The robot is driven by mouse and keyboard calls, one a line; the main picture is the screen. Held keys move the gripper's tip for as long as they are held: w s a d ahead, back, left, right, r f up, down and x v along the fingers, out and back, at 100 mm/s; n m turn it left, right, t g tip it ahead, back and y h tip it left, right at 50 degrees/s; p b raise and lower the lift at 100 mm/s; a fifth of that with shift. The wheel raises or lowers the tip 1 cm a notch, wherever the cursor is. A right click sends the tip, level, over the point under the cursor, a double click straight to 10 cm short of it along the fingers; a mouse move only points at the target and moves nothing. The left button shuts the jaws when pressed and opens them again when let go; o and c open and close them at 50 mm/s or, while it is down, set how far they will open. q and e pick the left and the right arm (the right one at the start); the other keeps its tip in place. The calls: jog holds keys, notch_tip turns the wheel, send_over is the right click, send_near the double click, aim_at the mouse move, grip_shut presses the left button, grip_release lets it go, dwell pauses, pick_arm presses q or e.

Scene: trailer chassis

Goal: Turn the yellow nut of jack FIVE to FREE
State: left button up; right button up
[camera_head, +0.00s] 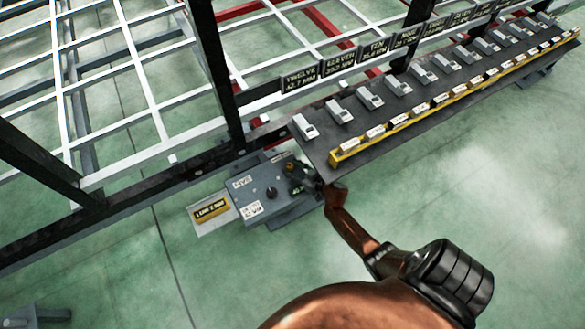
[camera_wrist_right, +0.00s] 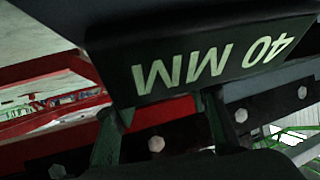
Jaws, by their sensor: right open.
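The jack labelled FIVE is a blue-grey box (camera_head: 252,188) beside the dark chassis rail in the head view. A black knob stands on its top. A small orange-yellow part (camera_head: 289,167), seemingly the nut, shows at the box's right end, partly hidden by my dark right gripper (camera_head: 306,183). That gripper is open, close to this end; contact cannot be told. In the right wrist view a dark plate reading 40 MM (camera_wrist_right: 212,68) appears upside down, close in front of the open fingers (camera_wrist_right: 162,130). The nut is not visible there. My left gripper is out of view.
A dark shelf (camera_head: 410,118) with grey blocks and a yellow rail of labelled pieces runs right of the jack, close to my right gripper. A yellow label plate (camera_head: 210,210) lies left of the box. The green floor in front is mostly clear.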

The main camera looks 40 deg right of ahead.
jog(key=shift+s+d+r, duration=0.1)
jog(key=shift+s, duration=0.2)
jog(key=v, duration=1.1)
jog(key=shift+s+r, duration=0.1)
jog(key=shift+r, duration=0.05)
